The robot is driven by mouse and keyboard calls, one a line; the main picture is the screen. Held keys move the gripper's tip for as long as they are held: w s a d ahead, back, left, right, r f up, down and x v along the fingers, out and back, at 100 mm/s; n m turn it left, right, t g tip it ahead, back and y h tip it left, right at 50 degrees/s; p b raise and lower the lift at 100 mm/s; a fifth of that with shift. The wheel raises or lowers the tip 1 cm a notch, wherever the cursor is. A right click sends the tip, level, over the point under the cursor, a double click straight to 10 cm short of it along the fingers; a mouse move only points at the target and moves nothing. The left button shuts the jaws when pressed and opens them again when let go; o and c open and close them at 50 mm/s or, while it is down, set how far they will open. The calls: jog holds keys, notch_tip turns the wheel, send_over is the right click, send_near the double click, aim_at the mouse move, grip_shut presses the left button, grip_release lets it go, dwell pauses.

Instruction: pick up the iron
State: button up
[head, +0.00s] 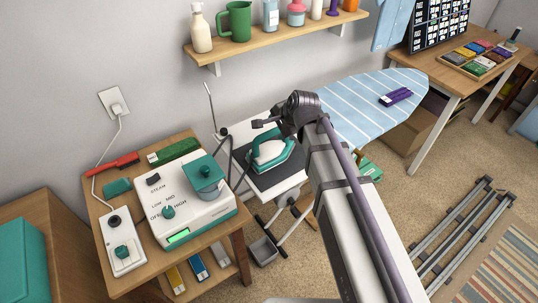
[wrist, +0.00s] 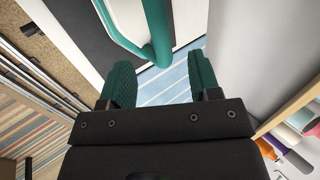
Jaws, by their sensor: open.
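The white and green iron (head: 268,151) rests on a dark pad (head: 284,178) at the left end of the ironing board. In the wrist view, a green curved bar that looks like the iron's handle (wrist: 158,35) lies just ahead of the gap between my fingers. My gripper (wrist: 160,66) is open, its two green textured fingers apart with nothing between them. In the head view my gripper (head: 262,123) hangs close above the iron, and my arm hides part of the board. I cannot tell whether a finger touches the iron.
A wooden table (head: 130,289) with a white steam station (head: 190,215) stands left of the board. A wall shelf (head: 280,37) with bottles runs behind. A purple object (head: 396,97) lies on the striped blue board cover (head: 360,108). A grey folded rack (head: 465,230) is on the carpet at right.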

aim_at(272, 132)
jog(key=b+x, duration=0.2)
jog(key=x, duration=0.2)
jog(key=shift+d+f, duration=0.1)
jog(key=shift+d, duration=0.05)
jog(key=b+x, duration=0.4)
jog(key=x, duration=0.1)
jog(key=shift+s, duration=0.1)
grip_shut()
dwell(0.9)
